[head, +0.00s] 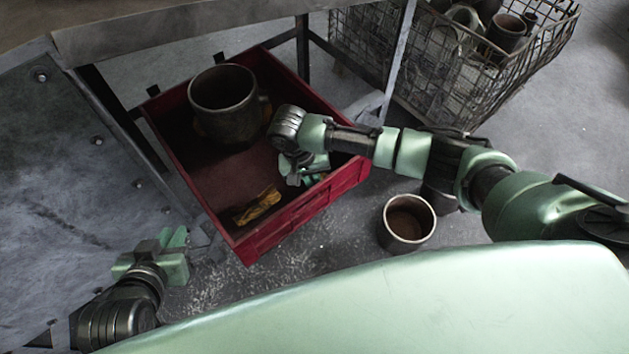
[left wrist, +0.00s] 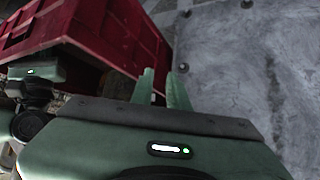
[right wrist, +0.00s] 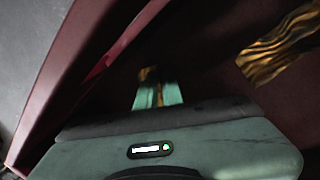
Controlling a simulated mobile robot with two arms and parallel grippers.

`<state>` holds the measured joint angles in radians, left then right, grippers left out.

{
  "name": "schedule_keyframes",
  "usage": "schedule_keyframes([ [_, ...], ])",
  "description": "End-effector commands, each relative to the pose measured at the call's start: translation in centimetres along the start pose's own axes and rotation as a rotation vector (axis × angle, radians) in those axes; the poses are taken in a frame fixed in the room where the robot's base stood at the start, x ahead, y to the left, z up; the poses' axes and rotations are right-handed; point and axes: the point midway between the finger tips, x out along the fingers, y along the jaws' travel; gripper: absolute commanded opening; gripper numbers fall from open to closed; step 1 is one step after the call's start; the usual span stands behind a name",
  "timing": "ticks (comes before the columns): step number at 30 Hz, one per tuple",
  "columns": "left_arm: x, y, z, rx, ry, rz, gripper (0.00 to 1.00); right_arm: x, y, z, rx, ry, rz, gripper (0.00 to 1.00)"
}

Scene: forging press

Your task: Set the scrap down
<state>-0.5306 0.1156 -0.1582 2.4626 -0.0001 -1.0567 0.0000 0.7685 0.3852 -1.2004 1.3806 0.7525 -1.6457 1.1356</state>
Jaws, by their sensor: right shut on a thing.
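My right gripper (head: 307,172) reaches down inside the red bin (head: 290,225), near its right wall. In the right wrist view its fingers (right wrist: 158,96) are shut on a small dark and orange scrap piece (right wrist: 150,74), mostly hidden by the fingers and shadow. Another scrap piece (head: 258,205), yellow-brown with dark stripes, lies on the bin floor near the front corner; it also shows in the right wrist view (right wrist: 282,48). My left gripper (head: 165,255) is outside the bin at lower left. Its fingers stand apart and empty in the left wrist view (left wrist: 163,92).
A large dark metal cup (head: 226,112) stands at the bin's back, with orange bits beside it. A smaller cup (head: 406,224) stands on the floor right of the bin. A wire basket (head: 440,75) holds several parts. A bolted metal plate (head: 60,190) lies left.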

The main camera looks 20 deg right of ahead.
Motion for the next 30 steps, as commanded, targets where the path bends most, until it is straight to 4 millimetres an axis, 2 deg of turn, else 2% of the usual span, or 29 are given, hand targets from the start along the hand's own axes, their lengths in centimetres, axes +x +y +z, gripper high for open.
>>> schedule_keyframes([
  [1,-0.1,0.0,0.1,0.0,-0.008,-0.001,0.16,0.1,0.0,0.0,0.0,-0.001,0.0,0.0],
  [4,-0.1,0.0,0.3,-0.001,-0.014,-0.001,0.16,0.1,0.0,0.0,0.0,0.0,0.0,0.29],
  [15,-0.1,0.0,-0.1,0.0,0.001,-0.001,0.16,-0.4,0.0,0.0,0.0,0.0,-0.001,0.29],
  [23,-1.9,-0.6,5.0,-0.005,-0.245,-0.013,0.16,-3.0,0.0,0.0,0.0,0.0,-0.002,0.29],
  [29,-4.5,-1.1,9.3,-0.012,-0.462,-0.025,0.16,-5.3,0.0,0.0,-0.001,0.0,-0.002,0.29],
  [30,-5.4,-1.2,9.7,-0.013,-0.502,-0.027,0.16,-6.6,0.0,0.0,-0.001,0.001,-0.005,0.29],
])
